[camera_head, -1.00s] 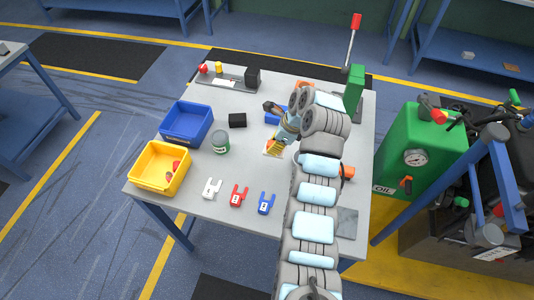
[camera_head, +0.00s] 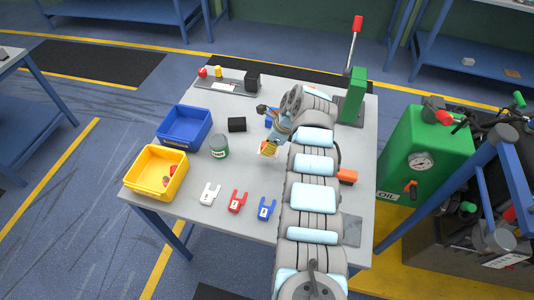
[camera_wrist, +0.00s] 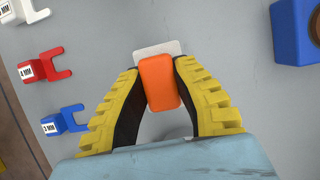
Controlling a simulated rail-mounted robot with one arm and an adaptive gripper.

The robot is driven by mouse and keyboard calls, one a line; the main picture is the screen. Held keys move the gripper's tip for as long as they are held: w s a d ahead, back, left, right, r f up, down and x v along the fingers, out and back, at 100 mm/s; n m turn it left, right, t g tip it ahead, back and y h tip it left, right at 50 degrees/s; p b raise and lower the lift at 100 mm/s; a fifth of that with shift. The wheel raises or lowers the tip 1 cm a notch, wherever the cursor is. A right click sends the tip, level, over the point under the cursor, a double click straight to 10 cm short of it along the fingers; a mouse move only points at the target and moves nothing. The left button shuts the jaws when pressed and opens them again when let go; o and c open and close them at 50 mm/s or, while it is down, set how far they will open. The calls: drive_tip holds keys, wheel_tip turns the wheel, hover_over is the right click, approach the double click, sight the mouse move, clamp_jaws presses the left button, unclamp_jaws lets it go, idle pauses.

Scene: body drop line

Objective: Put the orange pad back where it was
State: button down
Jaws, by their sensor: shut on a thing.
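The orange pad (camera_wrist: 159,82) is between the two yellow, ridged fingers of my gripper (camera_wrist: 160,92) in the wrist view. My gripper is shut on it. A pale square plate (camera_wrist: 158,48) shows just beyond the pad's far end; whether the pad touches it or the table cannot be told. In the head view my gripper (camera_head: 268,148) is low over the middle of the table, right of the green can (camera_head: 219,146). The pad itself is barely visible there.
White (camera_head: 209,194), red (camera_head: 237,201) and blue (camera_head: 267,208) forked pieces lie along the front. A blue bin (camera_head: 184,126) and yellow bin (camera_head: 156,172) stand left. A black block (camera_head: 237,124) is behind the can. An orange block (camera_head: 347,176) is right of my arm.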

drive_tip(key=shift+w+f, duration=0.15)
drive_tip(key=shift+f, duration=0.15)
drive_tip(key=shift+w+a+f+b, duration=0.1)
drive_tip(key=shift+b, duration=0.2)
drive_tip(key=shift+w+a+f+b, duration=0.15)
drive_tip(key=shift+f+b, duration=0.05)
drive_tip(key=shift+b, duration=0.2)
wheel_tip(320, 180, down, 3)
drive_tip(key=shift+f+b, duration=0.1)
drive_tip(key=shift+b, duration=1)
drive_tip(key=c, duration=1)
unclamp_jaws()
drive_tip(key=shift+o, duration=0.2)
